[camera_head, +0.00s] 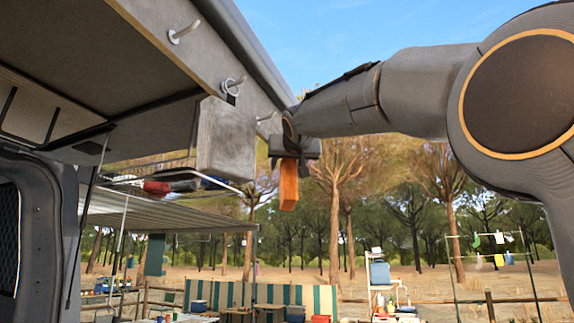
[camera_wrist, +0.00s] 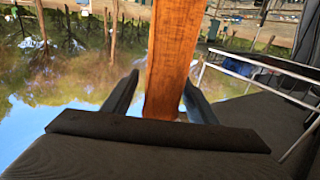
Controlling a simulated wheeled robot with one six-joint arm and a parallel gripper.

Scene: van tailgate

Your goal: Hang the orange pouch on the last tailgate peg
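The orange pouch (camera_head: 288,184) hangs upright in the air just below my gripper (camera_head: 294,150) in the head view. In the wrist view the pouch (camera_wrist: 171,55) is a long orange block between the two dark fingers (camera_wrist: 161,78); my gripper is shut on its upper end, which is partly hidden. The grey tailgate edge (camera_head: 215,50) carries a bare peg (camera_head: 183,33) nearest the camera, a second peg (camera_head: 236,82) with a ring on it, and a third peg (camera_head: 266,117) farther along, close to the left of my gripper. No ring on the pouch can be made out.
A grey box-shaped pouch (camera_head: 226,140) hangs from the ringed middle peg, left of my gripper. A rack (camera_head: 172,186) with a red item (camera_head: 157,188) lies behind it. Open air lies below and right of the orange pouch.

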